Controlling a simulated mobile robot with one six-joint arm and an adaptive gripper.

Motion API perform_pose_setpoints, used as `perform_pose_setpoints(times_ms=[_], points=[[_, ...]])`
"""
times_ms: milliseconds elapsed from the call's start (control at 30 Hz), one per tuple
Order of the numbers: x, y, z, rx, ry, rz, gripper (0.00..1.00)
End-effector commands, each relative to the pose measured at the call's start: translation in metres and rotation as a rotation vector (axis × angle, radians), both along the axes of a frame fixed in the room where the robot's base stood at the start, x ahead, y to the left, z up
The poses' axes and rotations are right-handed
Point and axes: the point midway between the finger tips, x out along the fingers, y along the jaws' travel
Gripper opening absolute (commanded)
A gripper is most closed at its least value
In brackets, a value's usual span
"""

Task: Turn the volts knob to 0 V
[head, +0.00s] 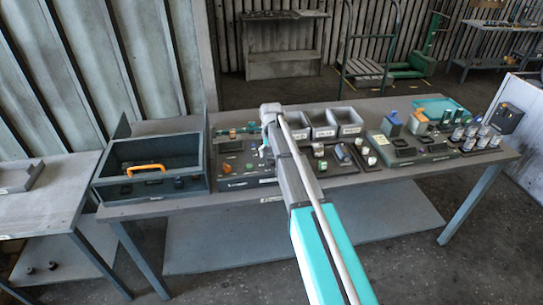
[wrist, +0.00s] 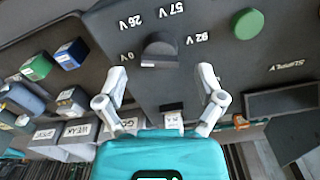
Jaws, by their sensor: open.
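The volts knob (wrist: 160,50) is a dark grey round knob on a dark panel in the wrist view. Labels 0 V, 26 V, 57 V and 92 V run around it, with 0 V (wrist: 127,57) at its left and 92 V at its right. I cannot tell surely which mark it points to. My gripper (wrist: 162,84) is open, its two pale fingers apart below the knob in the picture, with no visible contact. In the head view the supply panel (head: 236,184) stands on the bench, partly hidden by my arm; the knob is not clear there.
A green button (wrist: 247,23) and a dark display window (wrist: 282,101) share the panel. Grey labelled bins (head: 325,131) stand behind. A dark open box (head: 113,191) with an orange handle is at the left. More devices (head: 415,149) and small cylinders crowd the right.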

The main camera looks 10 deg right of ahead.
Motion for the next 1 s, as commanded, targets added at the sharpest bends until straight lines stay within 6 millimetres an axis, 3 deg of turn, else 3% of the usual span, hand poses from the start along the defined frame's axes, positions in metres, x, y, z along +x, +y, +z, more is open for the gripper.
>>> perform_pose_setpoints(times_ms=[33,500,700,1000], points=[[0.000,0.000,0.017,0.000,0.000,-0.006,0.87],[0.000,0.000,0.097,0.000,0.000,-0.073,0.87],[0.000,0.000,0.112,0.000,0.000,-0.089,0.87],[0.000,0.000,0.112,0.000,0.000,-0.093,0.87]])
